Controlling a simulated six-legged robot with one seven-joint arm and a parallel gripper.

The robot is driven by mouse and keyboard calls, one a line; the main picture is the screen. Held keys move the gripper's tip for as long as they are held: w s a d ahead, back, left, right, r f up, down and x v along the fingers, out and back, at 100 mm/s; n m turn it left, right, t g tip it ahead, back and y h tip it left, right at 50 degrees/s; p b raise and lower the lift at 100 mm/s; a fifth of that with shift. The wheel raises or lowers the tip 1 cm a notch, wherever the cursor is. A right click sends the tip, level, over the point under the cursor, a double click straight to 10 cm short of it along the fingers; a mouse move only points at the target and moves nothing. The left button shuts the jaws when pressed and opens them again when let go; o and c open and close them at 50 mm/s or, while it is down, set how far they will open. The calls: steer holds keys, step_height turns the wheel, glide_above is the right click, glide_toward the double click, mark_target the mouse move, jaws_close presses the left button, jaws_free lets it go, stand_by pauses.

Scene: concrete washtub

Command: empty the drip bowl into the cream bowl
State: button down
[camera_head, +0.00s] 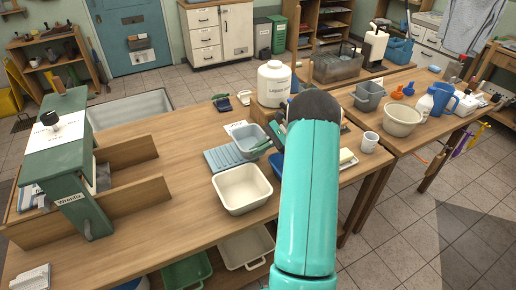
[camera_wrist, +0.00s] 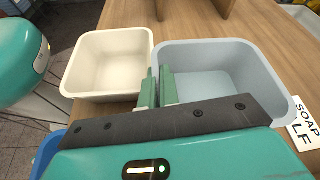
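The cream bowl (camera_head: 242,203) is a square, empty-looking tub on the wooden bench; it also shows at upper left in the wrist view (camera_wrist: 108,62). The drip bowl (camera_head: 241,144) is a blue-grey tub just behind it, by the ribbed blue mat; it fills the right of the wrist view (camera_wrist: 225,85). My arm hides part of the bench in the head view.
The ribbed mat (camera_head: 221,160) lies under or beside the drip bowl. A white soap jug (camera_head: 272,88) stands behind. A green press-like stand (camera_head: 62,165) is at left. A white mug (camera_head: 369,142) stands at right.

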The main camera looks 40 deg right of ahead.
steer(key=shift+n+t+h, duration=0.3)
steer(key=shift+n+h, duration=0.2)
steer(key=shift+n, duration=0.1)
steer(key=shift+s+a+r, duration=0.55)
steer(key=shift+s+a, duration=0.15)
steer(key=shift+a, duration=0.15)
steer(key=shift+s+a+r, duration=0.5)
steer(key=shift+s+a, duration=0.15)
steer(key=shift+a, duration=0.15)
steer(key=shift+w, duration=0.1)
steer(key=shift+s+a+r+n+t+h, duration=0.2)
steer(key=shift+s+a+n+h, duration=0.1)
steer(key=shift+s+a, duration=0.3)
steer(key=shift+s+a+r+n+t+h, duration=0.1)
steer(key=shift+s+a+n+t+h, duration=0.15)
steer(key=shift+s+a, duration=0.3)
steer(key=shift+w+a, duration=0.1)
steer(key=shift+s+a+r+n+h, duration=0.1)
steer(key=shift+s+a+n+h, duration=0.25)
steer(key=shift+a, duration=0.2)
steer(key=shift+s+a+t, duration=0.15)
steer(key=shift+a+t, duration=0.1)
steer(key=shift+t, duration=0.1)
